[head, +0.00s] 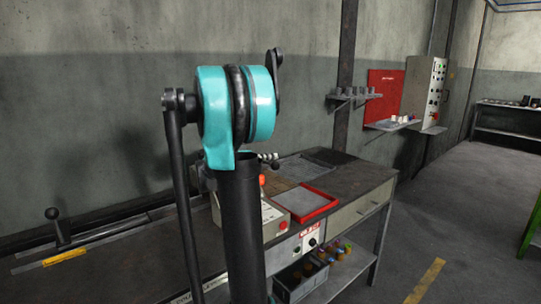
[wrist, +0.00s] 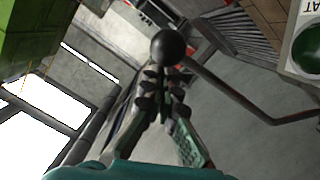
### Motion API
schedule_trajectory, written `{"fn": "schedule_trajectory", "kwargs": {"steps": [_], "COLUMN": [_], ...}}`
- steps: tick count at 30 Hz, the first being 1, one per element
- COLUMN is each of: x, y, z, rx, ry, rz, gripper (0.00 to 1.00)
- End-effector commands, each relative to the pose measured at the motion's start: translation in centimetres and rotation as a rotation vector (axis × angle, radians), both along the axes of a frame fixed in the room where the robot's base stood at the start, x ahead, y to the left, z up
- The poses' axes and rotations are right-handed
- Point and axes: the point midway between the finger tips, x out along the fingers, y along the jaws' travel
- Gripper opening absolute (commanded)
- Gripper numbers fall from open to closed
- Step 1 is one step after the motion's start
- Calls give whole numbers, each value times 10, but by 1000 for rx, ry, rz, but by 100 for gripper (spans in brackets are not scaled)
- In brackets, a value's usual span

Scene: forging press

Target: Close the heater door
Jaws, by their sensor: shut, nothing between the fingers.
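In the wrist view my gripper (wrist: 164,76) is shut, with its fingertips together and nothing between them. A black ball knob (wrist: 168,47) on a bent dark rod (wrist: 235,97) shows right at the fingertips. I cannot tell whether they touch. The rod runs from the knob to the right edge, and it looks like a door handle. A panel with a large green button (wrist: 308,50) and part of a label shows at upper right. I cannot make out the heater door itself in either view. My gripper is not visible in the head view; my teal and black arm fills its middle.
In the head view a workbench (head: 355,178) carries a red-rimmed tray (head: 325,205), a grey tray and a control box with a red button. A lower shelf holds a bin (head: 300,281). Open floor (head: 460,225) lies to the right. A green block (wrist: 35,35) shows at the wrist view's upper left.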

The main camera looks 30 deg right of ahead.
Motion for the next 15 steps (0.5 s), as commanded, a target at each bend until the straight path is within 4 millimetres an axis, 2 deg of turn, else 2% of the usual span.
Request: {"fn": "schedule_trajectory", "kwargs": {"steps": [8, 15], "x": [-1, -11], "y": [0, -1], "z": [-3, -32], "rx": [1, 8], "ry": [-10, -106], "rz": [0, -2], "gripper": [0, 0]}}
